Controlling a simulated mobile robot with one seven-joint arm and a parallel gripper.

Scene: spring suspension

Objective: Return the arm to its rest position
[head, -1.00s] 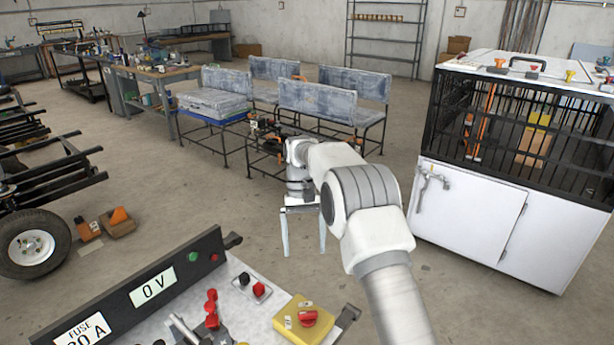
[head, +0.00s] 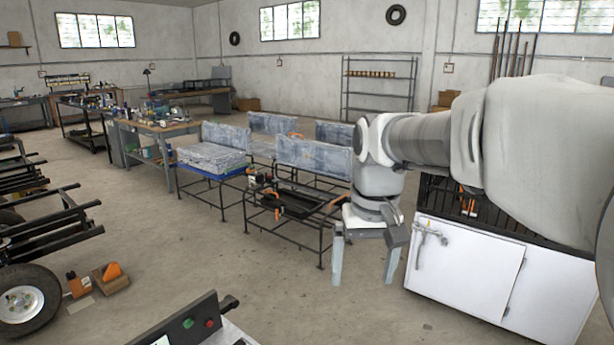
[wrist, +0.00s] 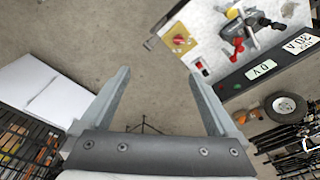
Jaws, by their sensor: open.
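My gripper (head: 364,262) is in the head view, right of centre, with its two grey fingers pointing down and apart. It is open and empty, in the air in front of the white cabinet (head: 462,268). My arm reaches in from the right edge and covers much of the cabinet's top and cage. In the wrist view my gripper (wrist: 158,92) shows both fingers spread, with only bare floor between them.
Padded seat frames (head: 314,156) stand behind my gripper. A wheeled chassis (head: 30,290) is at the left. Open floor (head: 230,265) lies between.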

